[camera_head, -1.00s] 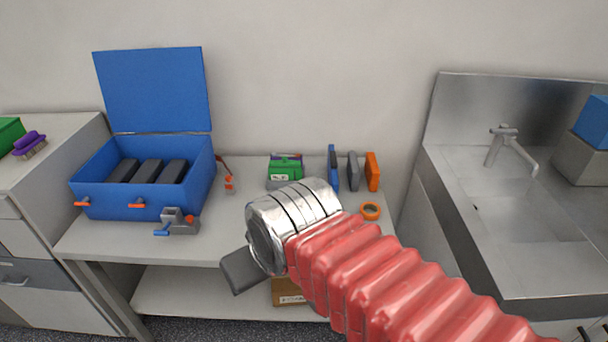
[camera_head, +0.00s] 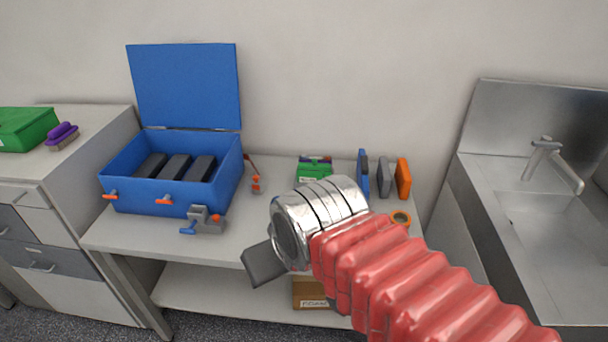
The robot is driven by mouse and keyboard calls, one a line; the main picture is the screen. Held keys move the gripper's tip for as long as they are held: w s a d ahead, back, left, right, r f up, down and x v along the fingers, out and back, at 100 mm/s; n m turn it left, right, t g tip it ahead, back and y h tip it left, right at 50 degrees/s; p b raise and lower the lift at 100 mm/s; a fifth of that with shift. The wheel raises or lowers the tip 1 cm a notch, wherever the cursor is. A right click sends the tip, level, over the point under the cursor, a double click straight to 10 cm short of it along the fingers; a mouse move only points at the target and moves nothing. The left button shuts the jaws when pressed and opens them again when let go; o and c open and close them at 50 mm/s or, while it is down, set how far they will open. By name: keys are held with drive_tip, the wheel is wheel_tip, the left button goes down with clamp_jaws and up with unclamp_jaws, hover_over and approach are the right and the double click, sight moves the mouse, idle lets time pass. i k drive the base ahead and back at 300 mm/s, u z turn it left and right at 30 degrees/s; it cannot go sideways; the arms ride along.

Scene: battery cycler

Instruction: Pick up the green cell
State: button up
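A green item (camera_head: 314,171) with a pale label stands at the back of the bench. It may be the green cell; its lower part is partly hidden behind my silver wrist. No other green thing shows on this bench. My gripper (camera_head: 262,265) shows only as a dark grey block beyond the wrist, in front of the bench's front edge and well apart from the green item. Its fingertips cannot be made out, and no object shows in it. An open blue case (camera_head: 165,196) with three dark blocks inside sits at the left of the bench.
Blue (camera_head: 362,173), grey (camera_head: 385,178) and orange (camera_head: 403,178) upright slabs stand right of the green item. A cardboard box (camera_head: 310,293) sits below. A sink (camera_head: 545,235) is at right.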

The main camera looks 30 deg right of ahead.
sight(303, 176)
drive_tip(key=i, duration=0.85)
drive_tip(key=z, duration=0.05)
